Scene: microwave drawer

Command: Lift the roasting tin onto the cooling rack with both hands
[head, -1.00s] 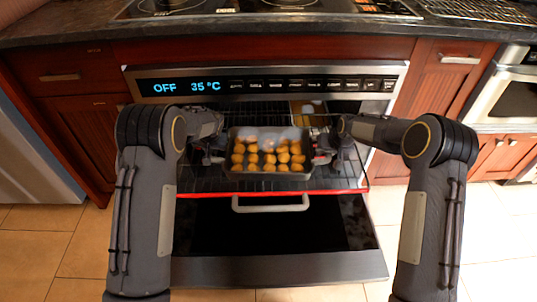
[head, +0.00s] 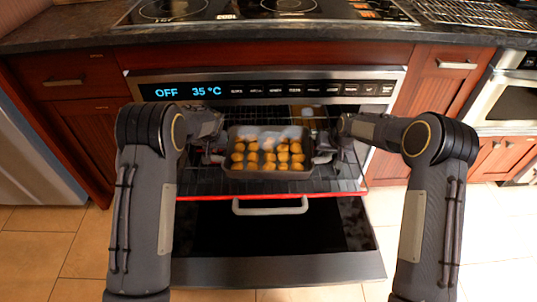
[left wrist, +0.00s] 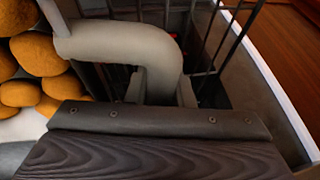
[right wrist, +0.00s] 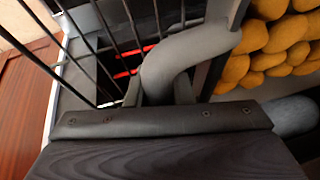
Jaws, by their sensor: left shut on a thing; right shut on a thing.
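The grey roasting tin (head: 268,175), full of golden-brown round pieces, is level over the pulled-out oven rack in the head view. My left gripper (head: 213,153) is shut on its left handle, a thick grey loop filling the left wrist view (left wrist: 120,42). My right gripper (head: 325,150) is shut on its right handle, also seen in the right wrist view (right wrist: 190,52). The tin seems slightly above the rack, but its underside is hidden. The cooling rack (head: 480,12), a dark wire grid, lies on the counter at the top right.
The open oven door (head: 275,240) with its pale handle hangs below the wire oven rack (head: 340,182), which has a red front edge. The control panel (head: 265,90) reads OFF and 35 °C. The cooktop (head: 265,10) is on the counter, left of the cooling rack.

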